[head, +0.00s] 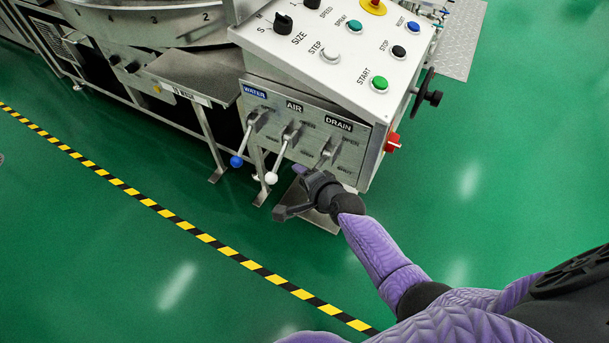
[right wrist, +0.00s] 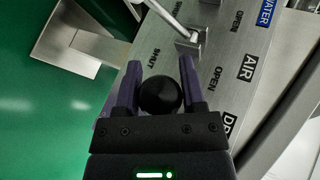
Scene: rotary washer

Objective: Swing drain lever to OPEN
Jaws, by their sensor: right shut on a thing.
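The drain lever (head: 326,154) is a metal rod on the grey front panel, under the DRAIN label (head: 338,123). In the head view it slants down and left from its pivot, and its knob end is hidden by my right gripper (head: 308,174). In the right wrist view, a black ball knob (right wrist: 160,95) sits between the two purple fingers of my right gripper (right wrist: 160,72), which is shut on it. The drain lever's OPEN and SHUT markings are small and hard to read in the head view. My left gripper is not in view.
The water lever with a blue knob (head: 236,161) and the air lever with a white knob (head: 271,178) stand close left of my right gripper. The sloped button panel (head: 330,40) is above. A red switch (head: 392,143) is on the right side. Green floor in front is clear.

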